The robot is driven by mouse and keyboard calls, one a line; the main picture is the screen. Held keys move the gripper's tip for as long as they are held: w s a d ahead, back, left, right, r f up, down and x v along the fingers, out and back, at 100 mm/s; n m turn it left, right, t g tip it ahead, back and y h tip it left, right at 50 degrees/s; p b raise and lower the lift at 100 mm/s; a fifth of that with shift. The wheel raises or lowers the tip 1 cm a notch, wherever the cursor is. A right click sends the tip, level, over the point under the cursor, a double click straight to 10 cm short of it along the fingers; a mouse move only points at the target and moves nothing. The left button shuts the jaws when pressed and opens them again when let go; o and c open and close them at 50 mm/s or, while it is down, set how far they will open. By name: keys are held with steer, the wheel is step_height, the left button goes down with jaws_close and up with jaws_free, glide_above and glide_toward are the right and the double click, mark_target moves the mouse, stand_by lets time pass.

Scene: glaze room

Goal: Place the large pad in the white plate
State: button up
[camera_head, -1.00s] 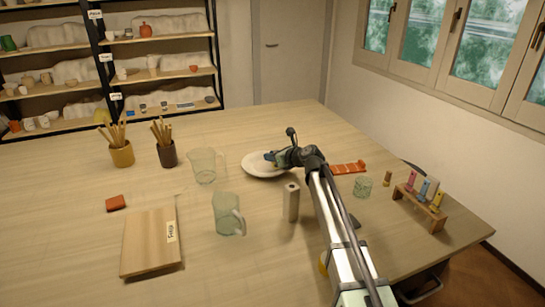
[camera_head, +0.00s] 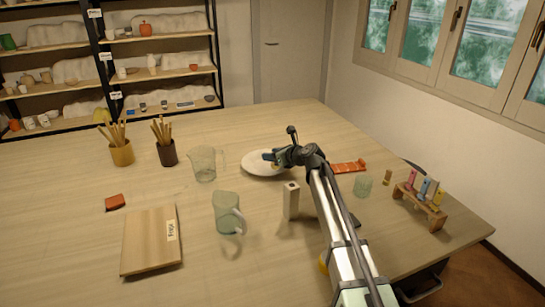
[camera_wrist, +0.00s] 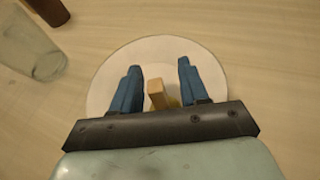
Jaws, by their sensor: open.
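The white plate (camera_head: 258,170) lies flat on the table at mid-distance, and its round rim fills the middle of the wrist view (camera_wrist: 103,88). A small piece with a wooden block top (camera_wrist: 156,93) and a yellow part low beside it stands over the plate, between my fingers. It may be the pad, but much of it is hidden by the gripper body. My gripper (camera_wrist: 158,72) is open above the plate, its two blue fingers apart on either side of the piece, with gaps visible. In the head view my gripper (camera_head: 269,158) covers the plate's right part.
A glass jug (camera_head: 204,164), a second jug (camera_head: 226,212) and a pale upright block (camera_head: 291,201) stand nearby. An orange-red tray (camera_head: 348,167), a glass (camera_head: 362,187) and a wooden rack (camera_head: 420,207) are to the right. A red block (camera_head: 115,202) and a wooden board (camera_head: 148,243) lie left.

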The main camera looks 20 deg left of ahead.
steer(key=v, duration=1.1)
steer(key=shift+s+d, duration=0.2)
steer(key=shift+d, duration=0.1)
